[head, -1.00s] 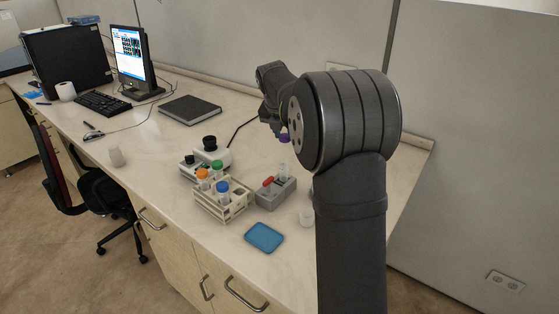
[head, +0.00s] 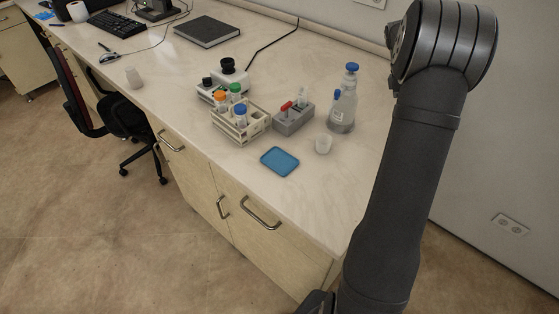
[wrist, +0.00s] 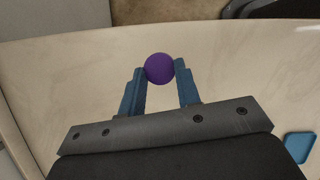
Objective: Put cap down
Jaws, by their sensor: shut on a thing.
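My gripper (wrist: 160,82) shows in the wrist view, its two blue fingers shut on a round purple cap (wrist: 159,68) at their tips. Below the cap is the pale bench top, with its curved-looking edge near the top of that view. How high the cap is above the bench I cannot tell. A blue tray (head: 280,161) lies near the front edge of the bench; its corner also shows at the lower right of the wrist view (wrist: 300,146). In the head view the gripper and cap are not visible.
The bench front left of the tray is clear.

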